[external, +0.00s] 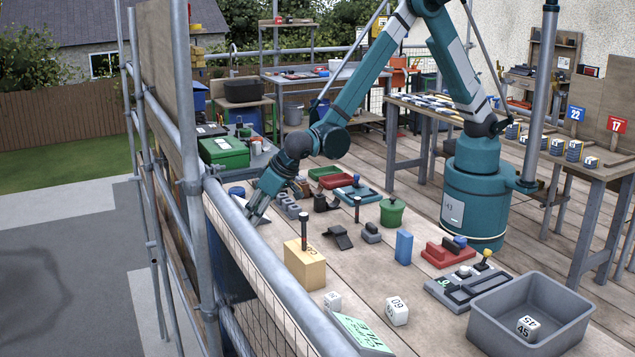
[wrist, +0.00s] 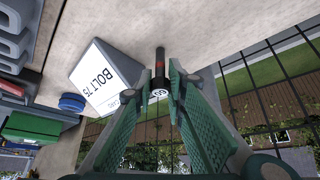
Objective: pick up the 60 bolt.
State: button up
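A dark, slim bolt (wrist: 160,62) with a red band and a white end marked 60 shows at the middle of the wrist view. My gripper (wrist: 154,92) is open, with its green fingers spread around the bolt's near end; I cannot tell if either finger touches it. In the external view my gripper (external: 257,209) points down at the left edge of the wooden deck, beside the scaffold rail. The bolt cannot be made out there.
A white box or card (wrist: 106,78) reading BOLT 75 stands close left of the bolt. Wire mesh (wrist: 262,75) lies to the right. In the external view, a grey bin (external: 480,312), a wooden block (external: 304,270) and a white cube marked 60 (external: 397,311) stand nearer the camera.

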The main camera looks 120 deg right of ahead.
jog(key=shift+c, duration=1.3)
jog(key=shift+r+p, duration=0.6)
jog(key=shift+r, duration=4.4)
